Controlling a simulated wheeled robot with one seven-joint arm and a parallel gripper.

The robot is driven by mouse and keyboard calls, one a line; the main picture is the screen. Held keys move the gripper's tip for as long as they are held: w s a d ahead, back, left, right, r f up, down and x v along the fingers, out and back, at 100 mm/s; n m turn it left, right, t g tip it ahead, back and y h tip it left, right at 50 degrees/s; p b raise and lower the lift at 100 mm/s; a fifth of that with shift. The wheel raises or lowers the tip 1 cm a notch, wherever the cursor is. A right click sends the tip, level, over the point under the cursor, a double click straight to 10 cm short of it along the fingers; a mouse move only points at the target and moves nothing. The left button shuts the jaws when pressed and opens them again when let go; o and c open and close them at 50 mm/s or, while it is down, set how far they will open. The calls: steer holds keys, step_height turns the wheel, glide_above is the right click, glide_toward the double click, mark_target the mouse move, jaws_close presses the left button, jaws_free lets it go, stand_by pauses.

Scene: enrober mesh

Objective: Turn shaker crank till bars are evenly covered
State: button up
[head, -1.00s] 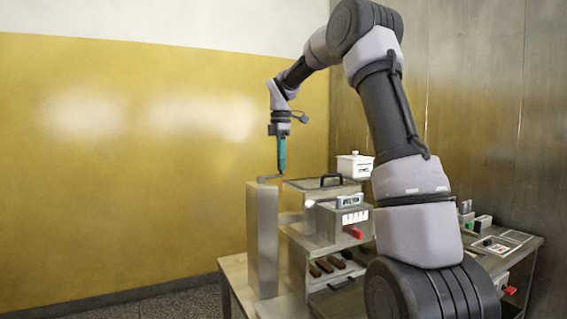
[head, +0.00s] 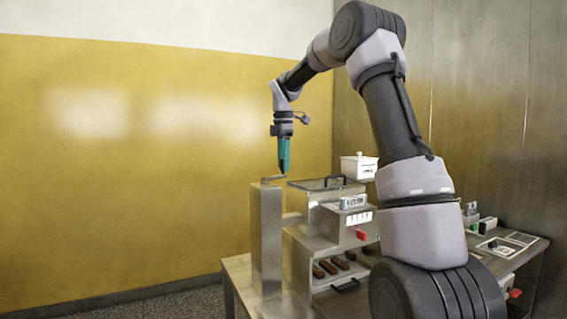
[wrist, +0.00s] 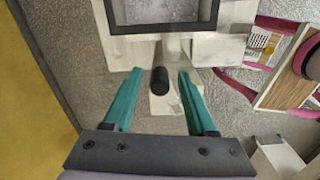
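The shaker crank (head: 272,179) sits on top of a tall grey metal post, and its black cylindrical knob (wrist: 160,80) shows in the wrist view. My gripper (head: 283,171) has teal fingers pointing down over the crank. In the wrist view my gripper (wrist: 159,71) is open, with the knob between the fingers and a visible gap on each side. Whether the fingertips reach down to the knob's height is unclear. Several brown bars (head: 333,267) lie in a row on the lower level of the machine; their coverage is too small to judge.
The metal machine (head: 312,215) stands right of the post (head: 266,240) on a table. A white lidded container (head: 358,167) stands behind it. A small display (head: 353,202) and a red part (head: 361,235) face front. A side bench with controls (head: 500,245) is at right.

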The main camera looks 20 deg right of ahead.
step_height(320, 180, up, 10)
steer(key=shift+r, duration=0.4)
steer(key=shift+s, duration=0.15)
stand_by(0.4)
steer(key=s+r+m+t, duration=0.1)
steer(key=s+m+t, duration=0.2)
steer(key=s+m, duration=1.05)
steer(key=s+f+m+t+y, duration=0.1)
steer(key=s+f+m, duration=0.3)
steer(key=s, duration=0.5)
steer(key=s+f+m+t+y, duration=0.1)
steer(key=s+f+m+t, duration=0.2)
steer(key=s, duration=0.7)
step_height(320, 180, down, 3)
steer(key=shift+d+r+m, duration=0.15)
steer(key=shift+d+m, duration=0.05)
steer(key=shift+m, duration=0.95)
